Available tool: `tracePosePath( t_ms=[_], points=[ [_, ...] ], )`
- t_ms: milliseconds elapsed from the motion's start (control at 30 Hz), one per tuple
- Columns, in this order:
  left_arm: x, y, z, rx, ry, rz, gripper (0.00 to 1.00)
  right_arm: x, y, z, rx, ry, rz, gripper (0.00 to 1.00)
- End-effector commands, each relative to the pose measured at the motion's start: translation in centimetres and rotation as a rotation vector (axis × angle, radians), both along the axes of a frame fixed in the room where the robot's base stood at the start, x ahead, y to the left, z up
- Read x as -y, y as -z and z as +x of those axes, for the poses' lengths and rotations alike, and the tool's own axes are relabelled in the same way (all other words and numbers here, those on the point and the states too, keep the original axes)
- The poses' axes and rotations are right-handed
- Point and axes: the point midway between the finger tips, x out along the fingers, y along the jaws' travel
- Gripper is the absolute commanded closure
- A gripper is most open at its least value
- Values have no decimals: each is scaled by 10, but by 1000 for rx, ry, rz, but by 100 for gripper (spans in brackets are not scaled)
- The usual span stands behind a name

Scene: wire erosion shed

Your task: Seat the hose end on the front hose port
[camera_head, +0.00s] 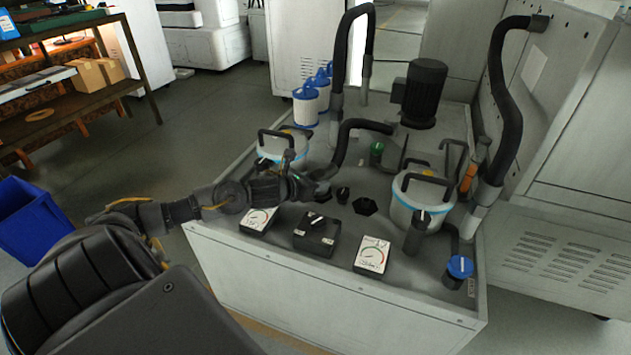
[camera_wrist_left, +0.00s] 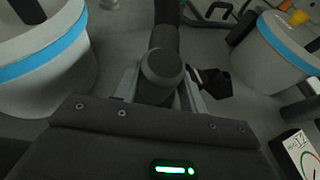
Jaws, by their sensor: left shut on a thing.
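The hose (camera_head: 349,140) is thick and black and arches from the back of the machine top down to my left gripper (camera_head: 318,186). In the left wrist view, the gripper (camera_wrist_left: 160,92) is shut on the dark round hose end (camera_wrist_left: 160,68), with a grey finger on each side. The hose end is held above the machine top, left of two low black fittings. One is a short upright fitting (camera_head: 343,193); the other is a flat, dark hexagonal one (camera_head: 365,206). I cannot tell for sure which is the front hose port. My right gripper is not in view.
White filter buckets stand left (camera_head: 283,147) and right (camera_head: 419,212) of the hose. Two gauges (camera_head: 258,220) (camera_head: 372,255) and a black switch box (camera_head: 316,235) line the front edge. A black motor (camera_head: 422,92) stands behind. A green-topped fitting (camera_head: 377,150) is beside the hose.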

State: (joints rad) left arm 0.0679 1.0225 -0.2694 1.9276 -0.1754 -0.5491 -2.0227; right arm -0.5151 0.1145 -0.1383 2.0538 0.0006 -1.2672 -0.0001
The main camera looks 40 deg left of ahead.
Motion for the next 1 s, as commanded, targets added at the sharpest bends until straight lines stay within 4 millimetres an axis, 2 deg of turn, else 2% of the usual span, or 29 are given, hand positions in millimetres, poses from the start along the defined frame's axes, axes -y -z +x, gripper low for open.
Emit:
tracePosePath(
  t_ms=[367,400,467,767,1000],
  points=[
    [0,3,1,7,0,-1,100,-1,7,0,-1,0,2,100],
    [0,3,1,7,-1,-1,55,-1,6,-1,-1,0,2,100],
    [0,3,1,7,0,-1,49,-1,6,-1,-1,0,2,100],
    [0,7,-2,-4,0,1,49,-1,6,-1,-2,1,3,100],
    [-1,-2,-19,-3,-1,1,49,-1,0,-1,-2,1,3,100]
  ],
)
